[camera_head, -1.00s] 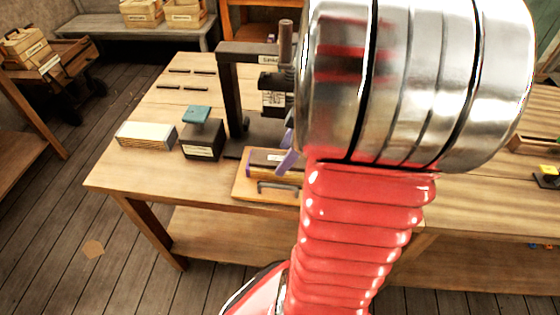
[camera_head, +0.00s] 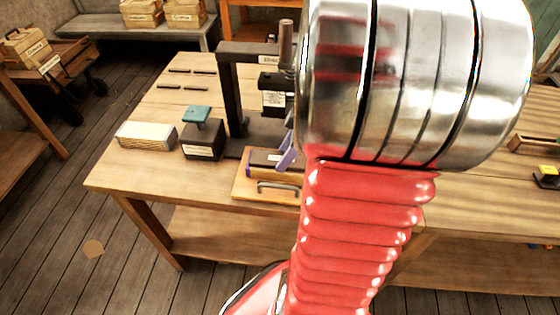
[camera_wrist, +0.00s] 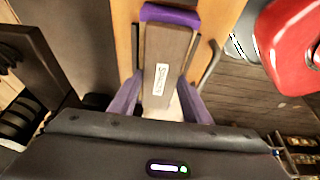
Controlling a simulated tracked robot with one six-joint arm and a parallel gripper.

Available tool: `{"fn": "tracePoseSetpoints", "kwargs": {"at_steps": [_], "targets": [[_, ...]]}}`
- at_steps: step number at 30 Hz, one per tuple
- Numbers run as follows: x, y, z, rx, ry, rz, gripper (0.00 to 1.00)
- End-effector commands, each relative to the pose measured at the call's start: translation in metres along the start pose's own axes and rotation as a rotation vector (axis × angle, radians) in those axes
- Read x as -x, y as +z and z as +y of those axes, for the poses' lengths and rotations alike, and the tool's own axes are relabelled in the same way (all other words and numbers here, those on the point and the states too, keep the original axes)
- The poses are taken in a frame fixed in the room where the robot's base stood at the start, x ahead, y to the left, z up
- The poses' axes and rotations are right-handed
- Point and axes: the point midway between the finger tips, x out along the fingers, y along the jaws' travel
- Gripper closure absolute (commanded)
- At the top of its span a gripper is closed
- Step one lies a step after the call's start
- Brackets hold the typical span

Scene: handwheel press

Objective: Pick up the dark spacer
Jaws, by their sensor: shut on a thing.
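The dark spacer (camera_wrist: 168,52) is a brown-grey block with a white label in the wrist view. It also shows in the head view (camera_head: 268,158), lying on a wooden board with a handle (camera_head: 247,188). A purple piece (camera_wrist: 168,14) stands at its far end. My gripper (camera_wrist: 160,95) has its purple fingers on either side of the spacer's near part, shut on it. In the head view one purple finger (camera_head: 287,155) shows at the spacer's right end; my arm hides the other.
The dark press frame (camera_head: 230,95) stands just behind the spacer. A dark box with a teal top (camera_head: 202,140) and a pale-topped block (camera_head: 147,134) lie to the left. Several dark strips lie farther back on the table. My arm hides the table's middle.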

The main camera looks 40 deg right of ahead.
Motion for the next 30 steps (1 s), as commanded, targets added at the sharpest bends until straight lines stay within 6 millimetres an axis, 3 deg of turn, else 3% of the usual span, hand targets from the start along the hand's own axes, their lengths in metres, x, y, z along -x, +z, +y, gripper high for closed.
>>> {"fn": "tracePoseSetpoints", "kwargs": {"at_steps": [7, 17, 26, 30], "targets": [[0.000, 0.000, 0.000, 0.000, 0.000, 0.000, 0.81], [0.004, -0.002, 0.000, 0.000, 0.001, 0.000, 0.81], [0.033, -0.014, 0.001, 0.003, 0.003, 0.000, 0.81], [0.039, 0.002, 0.001, -0.004, 0.001, 0.000, 0.81]]}}
